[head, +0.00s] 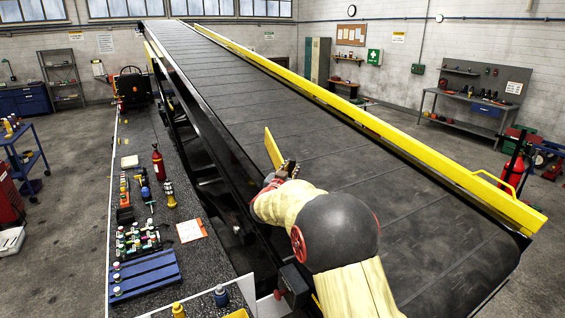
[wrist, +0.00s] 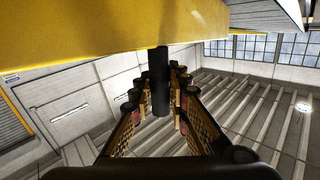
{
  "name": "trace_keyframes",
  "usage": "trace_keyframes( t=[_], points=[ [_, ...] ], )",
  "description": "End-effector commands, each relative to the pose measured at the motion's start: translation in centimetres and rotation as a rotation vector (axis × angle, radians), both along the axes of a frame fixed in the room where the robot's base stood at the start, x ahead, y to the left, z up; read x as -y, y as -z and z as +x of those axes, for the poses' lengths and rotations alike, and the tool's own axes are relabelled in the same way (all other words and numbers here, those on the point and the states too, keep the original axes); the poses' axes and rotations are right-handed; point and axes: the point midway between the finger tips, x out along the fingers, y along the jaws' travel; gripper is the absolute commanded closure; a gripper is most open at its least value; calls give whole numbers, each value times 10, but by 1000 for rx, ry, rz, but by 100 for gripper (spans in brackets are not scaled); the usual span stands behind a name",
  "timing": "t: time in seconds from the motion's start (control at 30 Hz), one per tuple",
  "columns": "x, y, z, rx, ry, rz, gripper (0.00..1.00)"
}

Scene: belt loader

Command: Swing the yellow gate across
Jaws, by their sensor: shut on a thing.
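The yellow gate (head: 272,147) is a short bar standing over the left side of the dark belt in the head view. It fills the top of the wrist view (wrist: 120,30). A black peg (wrist: 159,75) joins the bar and lies between my gripper's two fingers (wrist: 160,98). My gripper (head: 288,168) is shut on this peg, at the near end of the gate. My own arm hides the belt's left edge just below the gripper. The gate's pivot cannot be made out.
The belt (head: 330,130) slopes up and away, clear of luggage. A long yellow rail (head: 400,140) runs along its right side. To the left, a dark deck (head: 185,262) holds bottles, tools, a blue pallet (head: 145,275) and a red extinguisher (head: 158,162).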

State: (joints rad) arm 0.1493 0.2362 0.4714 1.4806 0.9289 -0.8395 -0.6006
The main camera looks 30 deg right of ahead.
Motion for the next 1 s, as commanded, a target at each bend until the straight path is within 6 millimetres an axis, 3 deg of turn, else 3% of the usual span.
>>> trace_keyframes(
  t=[0.5, 0.8, 1.0],
  points=[
    [88, 3, -41, -5, 485, 73, 100],
    [124, 12, -80, -6, 752, 113, 100],
    [138, 15, -105, -5, 866, 130, 100]
  ],
)
